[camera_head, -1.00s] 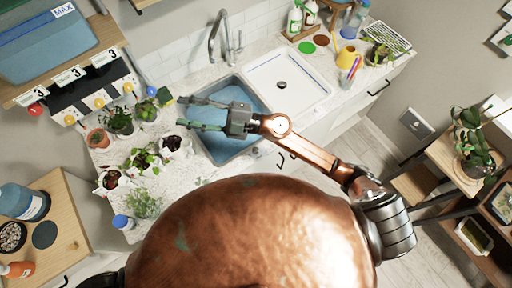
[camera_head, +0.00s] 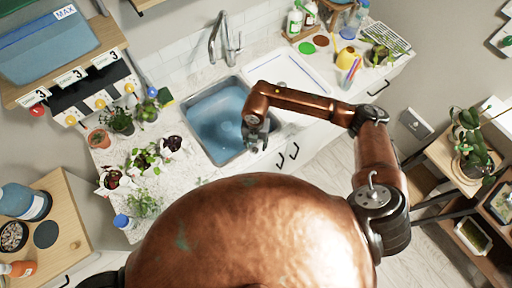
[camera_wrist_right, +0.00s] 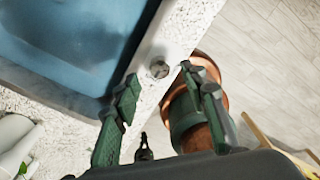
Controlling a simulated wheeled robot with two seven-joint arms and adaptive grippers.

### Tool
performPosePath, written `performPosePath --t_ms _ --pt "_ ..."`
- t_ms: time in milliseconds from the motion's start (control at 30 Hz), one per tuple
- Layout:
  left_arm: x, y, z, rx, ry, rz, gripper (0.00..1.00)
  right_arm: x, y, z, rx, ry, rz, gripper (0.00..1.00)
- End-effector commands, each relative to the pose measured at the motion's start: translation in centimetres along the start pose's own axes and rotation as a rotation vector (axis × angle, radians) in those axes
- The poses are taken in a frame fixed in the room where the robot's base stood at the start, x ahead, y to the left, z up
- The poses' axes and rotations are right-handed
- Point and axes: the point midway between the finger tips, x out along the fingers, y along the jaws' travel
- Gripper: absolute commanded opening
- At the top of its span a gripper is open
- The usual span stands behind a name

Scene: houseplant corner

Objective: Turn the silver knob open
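The silver knob (camera_wrist_right: 159,69) is a small round metal knob in the right wrist view, on the pale strip beside the blue sink basin (camera_wrist_right: 70,45). My right gripper (camera_head: 256,146) points down at the sink's right front corner in the head view. In the wrist view its two green fingers stand apart, with the knob showing in the gap between the tips. I cannot tell whether either finger touches it. In the head view the knob cannot be made out near the gripper. My left gripper is not in view.
The sink basin (camera_head: 190,120) holds blue water, with the faucet (camera_head: 222,45) behind it. Potted plants (camera_head: 145,158) stand on the counter to the left. A yellow watering can (camera_head: 348,57) stands at the back right. Black cabinet handles (camera_head: 288,154) are on the front below.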

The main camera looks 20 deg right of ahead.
Motion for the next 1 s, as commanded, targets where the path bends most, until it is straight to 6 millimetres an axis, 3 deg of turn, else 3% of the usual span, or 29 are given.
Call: performPosePath --t_ms 300,633,1000 --pt "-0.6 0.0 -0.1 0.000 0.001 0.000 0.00 3.6 0.1 -0.1 -0.001 0.001 0.003 0.39" --pt "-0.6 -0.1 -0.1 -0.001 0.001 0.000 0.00 4.0 0.1 -0.1 -0.002 0.001 0.003 0.39" --pt "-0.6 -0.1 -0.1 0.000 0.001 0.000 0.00 4.0 0.1 -0.1 -0.003 0.001 0.004 0.13"
